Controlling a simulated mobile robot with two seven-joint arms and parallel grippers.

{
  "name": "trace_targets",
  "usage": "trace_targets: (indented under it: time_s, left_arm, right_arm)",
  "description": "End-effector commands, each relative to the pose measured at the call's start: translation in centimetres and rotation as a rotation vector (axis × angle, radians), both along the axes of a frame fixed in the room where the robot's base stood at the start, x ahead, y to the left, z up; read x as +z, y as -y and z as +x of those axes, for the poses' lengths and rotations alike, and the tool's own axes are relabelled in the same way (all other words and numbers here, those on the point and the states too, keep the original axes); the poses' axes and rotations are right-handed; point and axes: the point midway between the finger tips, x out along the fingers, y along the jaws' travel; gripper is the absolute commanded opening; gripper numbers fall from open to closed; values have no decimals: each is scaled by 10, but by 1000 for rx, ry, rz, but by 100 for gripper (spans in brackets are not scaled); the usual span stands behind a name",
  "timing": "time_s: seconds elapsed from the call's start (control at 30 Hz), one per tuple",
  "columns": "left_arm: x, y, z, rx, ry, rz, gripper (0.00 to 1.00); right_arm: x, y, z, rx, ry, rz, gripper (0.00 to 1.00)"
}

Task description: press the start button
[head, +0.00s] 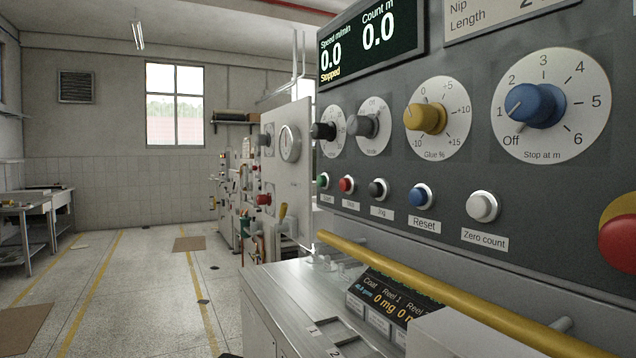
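The start button is most likely the small green button (323,181) at the far left end of the button row on the grey control panel (450,130); the label under it is too small to read surely. A red button (347,184) sits just right of it, then a black one (378,189) labelled Jog, a blue Reset button (421,195) and a white Zero count button (483,207). The display (372,42) reads Speed 0.0, Count 0.0 and Stopped. Neither gripper is in view.
A yellow rail (440,290) runs below the buttons, in front of the panel. Under it are a metal ledge (290,300) and a small display (390,300). A large red button (618,242) is at the right edge. The floor at left is mostly clear, with benches (35,215) beyond.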

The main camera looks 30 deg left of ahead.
Motion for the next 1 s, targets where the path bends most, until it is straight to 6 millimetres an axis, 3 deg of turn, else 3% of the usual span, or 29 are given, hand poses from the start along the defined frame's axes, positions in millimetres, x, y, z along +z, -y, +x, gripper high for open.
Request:
trace_targets:
  time_s: [0.03,0.27,1.0]
  left_arm:
    - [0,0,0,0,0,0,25]
    - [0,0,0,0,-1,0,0]
    - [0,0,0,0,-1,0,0]
  right_arm:
    - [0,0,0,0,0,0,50]
    - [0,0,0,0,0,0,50]
    - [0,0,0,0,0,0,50]
